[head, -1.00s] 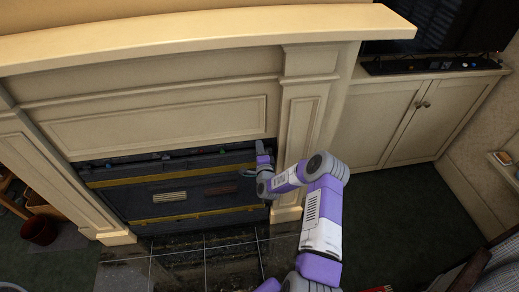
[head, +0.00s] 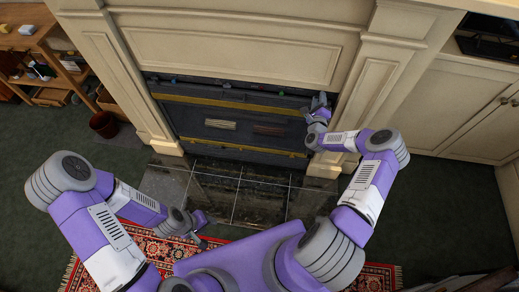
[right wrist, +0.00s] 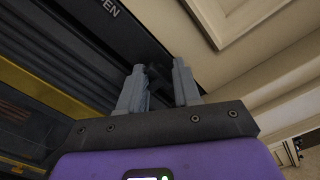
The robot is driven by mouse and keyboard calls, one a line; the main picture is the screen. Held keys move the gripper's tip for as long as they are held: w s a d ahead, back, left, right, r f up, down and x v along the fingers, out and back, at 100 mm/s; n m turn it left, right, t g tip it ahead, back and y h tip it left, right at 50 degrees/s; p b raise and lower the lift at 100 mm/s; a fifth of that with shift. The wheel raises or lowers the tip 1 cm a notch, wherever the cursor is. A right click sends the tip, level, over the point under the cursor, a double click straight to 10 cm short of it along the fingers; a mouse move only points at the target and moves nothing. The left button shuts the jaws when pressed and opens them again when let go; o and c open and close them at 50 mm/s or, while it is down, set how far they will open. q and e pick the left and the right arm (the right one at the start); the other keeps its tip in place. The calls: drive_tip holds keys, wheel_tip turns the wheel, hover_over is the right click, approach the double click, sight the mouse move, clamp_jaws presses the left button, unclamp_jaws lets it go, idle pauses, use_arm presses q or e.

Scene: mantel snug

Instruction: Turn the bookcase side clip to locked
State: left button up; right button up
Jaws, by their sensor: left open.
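A dark unit with yellow bands (head: 235,103) fills the fireplace opening. My right gripper (head: 318,103) is at its upper right edge, beside the cream pillar. In the right wrist view, the two grey fingers (right wrist: 160,68) stand apart near the dark frame, with something small and dark between or behind their tips. I cannot tell whether they grip it. My left gripper (head: 203,222) is open and empty, low over the hearth's left side.
A cream pillar (head: 377,85) stands right of the unit. A tiled dark hearth (head: 255,195) and patterned red rug (head: 140,245) lie in front. Green carpet is clear at right.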

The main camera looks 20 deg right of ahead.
drive_tip(key=s+a+m+p, duration=0.4)
drive_tip(key=s+m+p, duration=0.3)
drive_tip(key=m, duration=0.5)
drive_tip(key=s+a+f+n+g+y+b, duration=0.1)
drive_tip(key=a+f+n+y+b, duration=0.3)
drive_tip(key=a+n, duration=0.6)
drive_tip(key=a+f+n+g+y+b, duration=0.3)
drive_tip(key=a+f+n+y, duration=0.5)
drive_tip(key=a, duration=0.7)
drive_tip(key=shift+s+a+f+n+g+b, duration=0.2)
drive_tip(key=shift+s+a+n+g+b, duration=0.15)
drive_tip(key=shift+n+b, duration=0.6)
